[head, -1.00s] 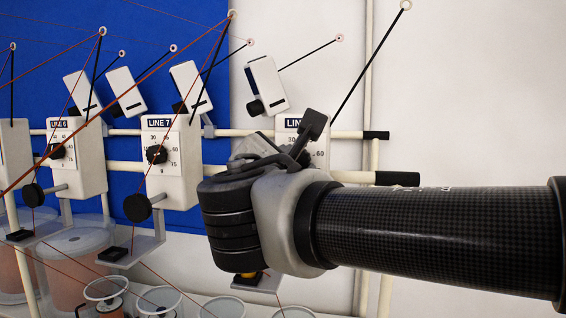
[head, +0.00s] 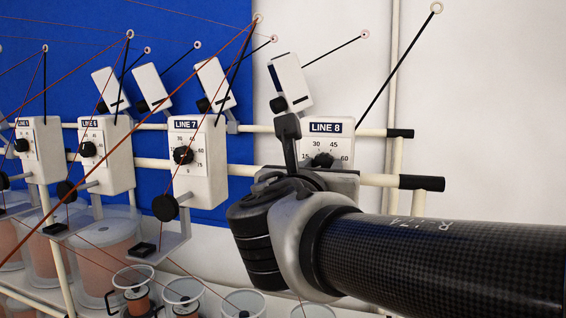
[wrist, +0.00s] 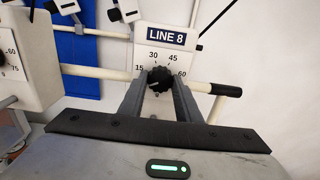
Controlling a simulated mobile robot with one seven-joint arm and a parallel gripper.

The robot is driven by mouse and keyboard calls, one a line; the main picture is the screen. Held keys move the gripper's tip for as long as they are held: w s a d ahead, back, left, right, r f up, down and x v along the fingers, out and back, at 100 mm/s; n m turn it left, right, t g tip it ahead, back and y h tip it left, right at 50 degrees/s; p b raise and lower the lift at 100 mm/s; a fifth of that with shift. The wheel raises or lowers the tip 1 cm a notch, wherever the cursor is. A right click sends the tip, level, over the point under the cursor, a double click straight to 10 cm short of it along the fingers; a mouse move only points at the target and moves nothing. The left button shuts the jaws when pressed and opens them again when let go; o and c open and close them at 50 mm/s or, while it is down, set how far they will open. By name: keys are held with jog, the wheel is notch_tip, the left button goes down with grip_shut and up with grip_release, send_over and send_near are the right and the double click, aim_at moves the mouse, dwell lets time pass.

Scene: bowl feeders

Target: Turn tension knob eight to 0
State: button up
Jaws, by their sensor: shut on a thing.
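The LINE 8 unit (head: 335,141) is a white box with a dial; 15, 30, 45 and 60 show on it. Its black tension knob (head: 322,160) shows just above my gripper in the head view. In the wrist view the knob (wrist: 160,79) sits between the two grey fingers of my gripper (wrist: 160,86), which is shut on it. The knob's light pointer mark is too small to read surely. The lower part of the dial, where 0 could be, is hidden by my gripper.
The LINE 7 unit (head: 197,135) with its own knob stands to the left, with LINE 6 beyond it. White rails with a black end cap (head: 422,183) run behind. Thread lines cross the left side. Cups and spools (head: 183,290) stand below.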

jog(key=shift+r+n, duration=0.1)
jog(key=shift+n, duration=0.8)
jog(key=o, duration=1.1)
jog(key=shift+c, duration=0.2)
